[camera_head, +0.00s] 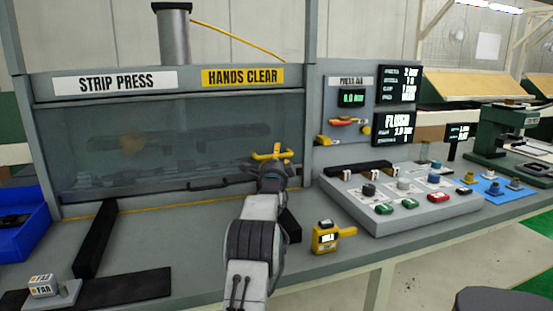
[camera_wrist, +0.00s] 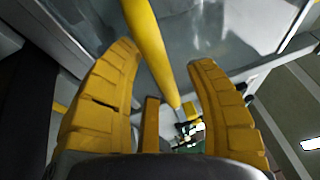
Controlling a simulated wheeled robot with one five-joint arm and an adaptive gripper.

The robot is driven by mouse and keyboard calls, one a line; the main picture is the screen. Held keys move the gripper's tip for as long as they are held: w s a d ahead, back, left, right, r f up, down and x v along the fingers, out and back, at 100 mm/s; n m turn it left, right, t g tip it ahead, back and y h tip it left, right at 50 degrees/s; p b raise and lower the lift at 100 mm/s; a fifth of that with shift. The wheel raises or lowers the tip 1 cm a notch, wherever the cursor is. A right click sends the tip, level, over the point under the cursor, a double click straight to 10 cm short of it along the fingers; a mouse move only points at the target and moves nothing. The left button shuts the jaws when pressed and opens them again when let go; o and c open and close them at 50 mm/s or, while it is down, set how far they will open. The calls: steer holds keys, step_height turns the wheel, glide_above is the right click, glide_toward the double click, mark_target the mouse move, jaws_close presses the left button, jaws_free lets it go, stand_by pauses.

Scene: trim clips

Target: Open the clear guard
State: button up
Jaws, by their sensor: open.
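The clear guard (camera_head: 150,145) is a see-through panel across the front of the strip press. It looks closed, with its lower edge near the press bed. A dark handle (camera_head: 215,184) runs along its lower right part. My gripper (camera_head: 270,151) is in front of the guard's right side, above the handle's right end. In the wrist view my yellow fingers (camera_wrist: 165,95) are spread apart. A yellow bar (camera_wrist: 150,50) passes through the view between them; I cannot tell whether they touch it. My arm hides part of the press's lower right corner.
A control box (camera_head: 400,200) with knobs and buttons stands right of my arm. A yellow device (camera_head: 325,238) sits on the bench in front of it. A blue bin (camera_head: 20,225) and black bars (camera_head: 96,240) are at left. A green machine (camera_head: 500,135) stands far right.

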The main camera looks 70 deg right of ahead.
steer(key=shift+o, duration=0.2)
jaws_close()
steer(key=shift+r, duration=0.15)
steer(key=p, duration=1.2)
glide_toward(276, 99)
steer(key=d+r, duration=0.1)
steer(key=d, duration=0.2)
steer(key=d+r, duration=0.1)
steer(key=d, duration=0.1)
steer(key=shift+w+d+r, duration=0.15)
steer(key=shift+w+r, duration=0.15)
steer(key=shift+w, duration=0.1)
steer(key=shift+c, duration=0.2)
jaws_free()
steer(key=shift+f, duration=0.15)
